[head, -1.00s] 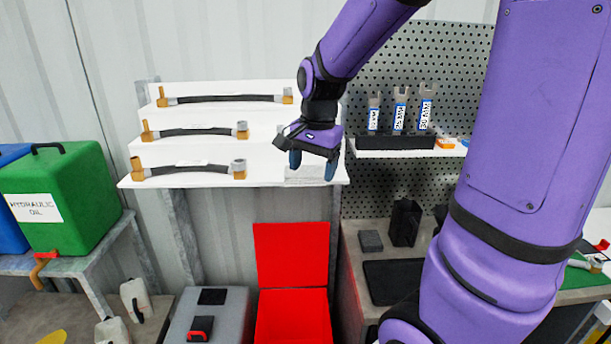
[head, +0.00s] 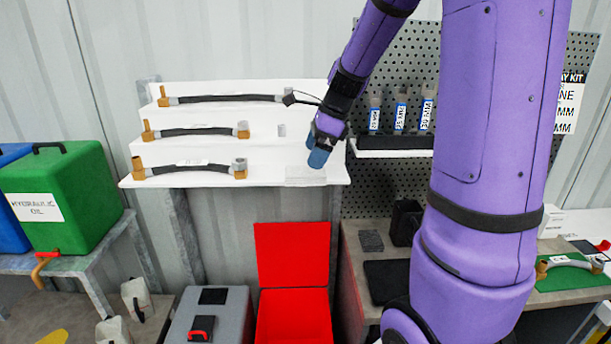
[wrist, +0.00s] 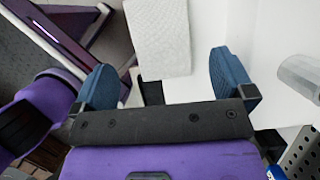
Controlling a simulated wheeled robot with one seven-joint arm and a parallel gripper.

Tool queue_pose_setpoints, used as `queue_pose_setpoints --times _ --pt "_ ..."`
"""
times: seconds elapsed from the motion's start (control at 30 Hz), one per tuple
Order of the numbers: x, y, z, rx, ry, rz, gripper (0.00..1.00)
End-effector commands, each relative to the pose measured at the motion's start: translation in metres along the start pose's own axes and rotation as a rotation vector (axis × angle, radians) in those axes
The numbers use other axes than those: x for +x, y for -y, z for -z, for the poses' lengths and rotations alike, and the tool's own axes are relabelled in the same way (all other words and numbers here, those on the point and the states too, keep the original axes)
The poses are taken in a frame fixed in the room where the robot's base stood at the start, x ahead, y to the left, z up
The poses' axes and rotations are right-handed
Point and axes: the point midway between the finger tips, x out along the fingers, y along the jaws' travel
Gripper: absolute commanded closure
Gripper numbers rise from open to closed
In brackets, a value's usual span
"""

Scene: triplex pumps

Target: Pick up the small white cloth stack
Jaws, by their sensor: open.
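The small white cloth stack (head: 303,177) lies on the right end of the lowest white shelf step, pale against the white board. In the wrist view the cloth stack (wrist: 160,35) shows as a textured white block beyond the fingers, its upper end cut off by the picture edge. My gripper (head: 319,156) is just above the stack's right side, turned sideways to the head camera. In the wrist view my gripper (wrist: 166,78) has its two blue fingers wide apart with nothing between them. The stack appears apart from both fingers.
Hoses with brass ends (head: 190,170) lie on the steps to the left. A small pale cylinder (head: 282,130) stands on the middle step, near my gripper. An open red box (head: 291,316) is below.

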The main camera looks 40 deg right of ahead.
Motion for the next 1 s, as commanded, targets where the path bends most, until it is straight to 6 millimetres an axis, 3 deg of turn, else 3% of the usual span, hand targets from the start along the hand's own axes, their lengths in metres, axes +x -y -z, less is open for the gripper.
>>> queue_pose_setpoints --times 0.4,1.0 --pt "0.048 0.000 0.000 -0.001 -0.001 -0.001 0.00" --pt "0.052 0.001 0.000 -0.002 -0.001 0.000 0.00"
